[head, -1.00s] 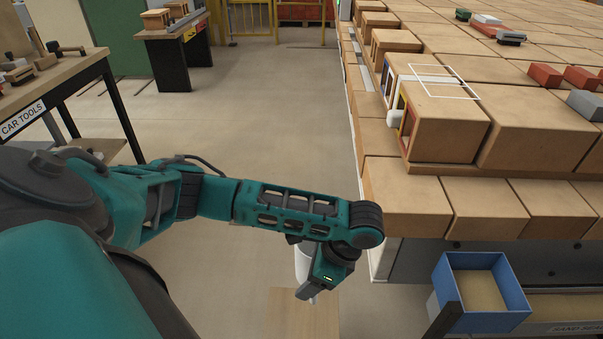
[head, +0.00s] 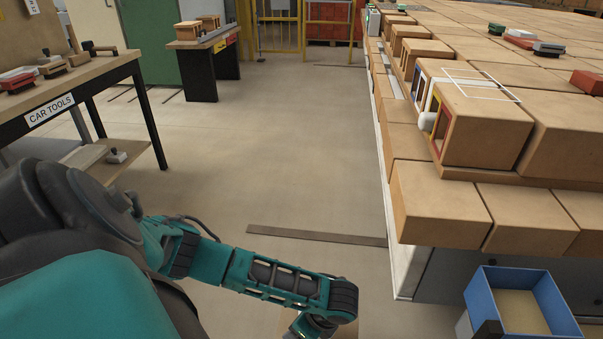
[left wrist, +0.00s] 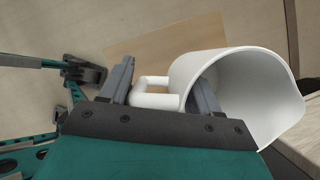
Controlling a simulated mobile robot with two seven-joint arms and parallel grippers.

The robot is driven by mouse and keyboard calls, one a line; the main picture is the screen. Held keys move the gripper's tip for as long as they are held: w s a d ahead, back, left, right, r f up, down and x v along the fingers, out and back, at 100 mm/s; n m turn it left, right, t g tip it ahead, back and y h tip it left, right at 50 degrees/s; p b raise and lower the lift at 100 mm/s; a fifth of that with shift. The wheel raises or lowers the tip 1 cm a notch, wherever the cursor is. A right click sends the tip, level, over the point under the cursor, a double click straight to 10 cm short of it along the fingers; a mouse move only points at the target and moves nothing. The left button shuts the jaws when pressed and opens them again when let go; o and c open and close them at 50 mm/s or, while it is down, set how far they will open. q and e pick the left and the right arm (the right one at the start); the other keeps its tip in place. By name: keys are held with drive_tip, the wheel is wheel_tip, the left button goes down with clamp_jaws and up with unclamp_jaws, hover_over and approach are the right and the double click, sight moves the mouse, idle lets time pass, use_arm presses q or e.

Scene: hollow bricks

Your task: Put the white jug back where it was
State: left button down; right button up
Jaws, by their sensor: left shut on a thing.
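The white jug (left wrist: 250,90) is large in the left wrist view, with its wide mouth facing right and its handle (left wrist: 155,97) toward the left. My left gripper (left wrist: 166,75) is shut on the jug, with one finger on each side of the handle area. In the head view my left arm reaches down to the bottom edge, where only the wrist shows. The jug is hidden or out of frame there. My right gripper is not in view.
Rows of hollow bricks (head: 485,130) fill a raised platform at right. A blue box (head: 558,300) with sand-coloured contents stands below its front edge. A CAR TOOLS bench (head: 100,75) is at left. A dark strip (head: 315,236) crosses the otherwise clear floor between them.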

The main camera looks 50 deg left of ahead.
use_arm(q)
wheel_tip(320, 180, down, 6)
drive_tip(key=b, duration=0.2)
drive_tip(key=shift+f+b, duration=0.1)
drive_tip(key=shift+b, duration=0.25)
drive_tip(key=shift+f, duration=0.25)
drive_tip(key=shift+c, duration=1.1)
unclamp_jaws()
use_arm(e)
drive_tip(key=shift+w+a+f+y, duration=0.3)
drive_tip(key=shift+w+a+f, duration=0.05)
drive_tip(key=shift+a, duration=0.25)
